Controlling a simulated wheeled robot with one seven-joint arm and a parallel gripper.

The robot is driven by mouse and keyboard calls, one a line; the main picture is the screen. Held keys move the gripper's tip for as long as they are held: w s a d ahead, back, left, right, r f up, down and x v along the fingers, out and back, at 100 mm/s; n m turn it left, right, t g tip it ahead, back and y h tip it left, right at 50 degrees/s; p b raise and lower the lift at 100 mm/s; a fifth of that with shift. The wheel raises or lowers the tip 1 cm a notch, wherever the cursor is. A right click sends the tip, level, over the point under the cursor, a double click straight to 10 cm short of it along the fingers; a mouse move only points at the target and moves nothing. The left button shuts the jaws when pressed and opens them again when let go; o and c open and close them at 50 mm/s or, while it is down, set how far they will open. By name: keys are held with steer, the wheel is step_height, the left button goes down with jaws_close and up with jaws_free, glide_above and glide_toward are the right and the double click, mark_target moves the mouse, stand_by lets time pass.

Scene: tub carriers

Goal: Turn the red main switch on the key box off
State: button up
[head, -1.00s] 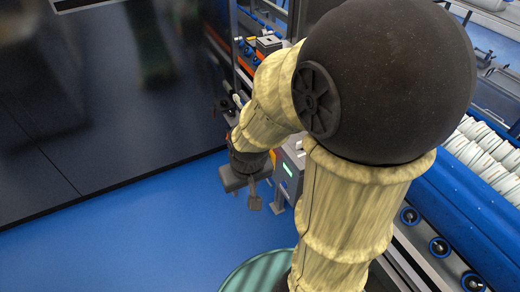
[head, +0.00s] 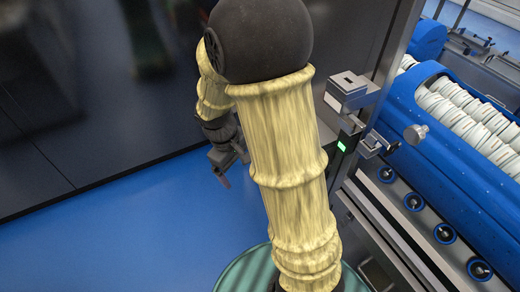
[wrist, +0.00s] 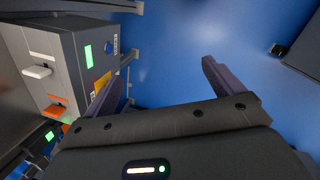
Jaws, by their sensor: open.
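The grey key box (wrist: 85,58) stands at the left of the wrist view. Its side face carries a lit green display (wrist: 88,56), a blue round button (wrist: 109,47) and a yellow-orange plate (wrist: 102,80). My left finger partly hides the plate, and I cannot make out the red main switch there. The front face has a white key-like piece (wrist: 38,70) and an orange one (wrist: 54,108). My gripper (wrist: 160,88) is open and empty, right of the box; it also shows in the head view (head: 226,167). There, my arm hides most of the box.
A blue conveyor (head: 450,125) with stacked white tubs (head: 455,108) runs along the right of the head view. A dark glossy wall (head: 100,90) stands at the back left. The blue floor (head: 110,230) at left is clear.

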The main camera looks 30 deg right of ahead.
steer(key=w+f+n+t+h+b, duration=0.1)
steer(key=w+f+n+h+b, duration=1)
steer(key=w+f, duration=0.9)
steer(key=f+n+h, duration=0.1)
steer(key=n+h, duration=0.1)
steer(key=h, duration=0.2)
steer(key=shift+w+a+h, duration=0.25)
steer(key=shift+a+h, duration=0.05)
steer(key=shift+d, duration=0.1)
steer(key=d, duration=1.1)
steer(key=d+p, duration=0.1)
steer(key=d, duration=0.5)
steer(key=shift+w+d, duration=0.15)
steer(key=shift+w, duration=0.15)
steer(key=shift+c, duration=0.2)
steer(key=c, duration=0.9)
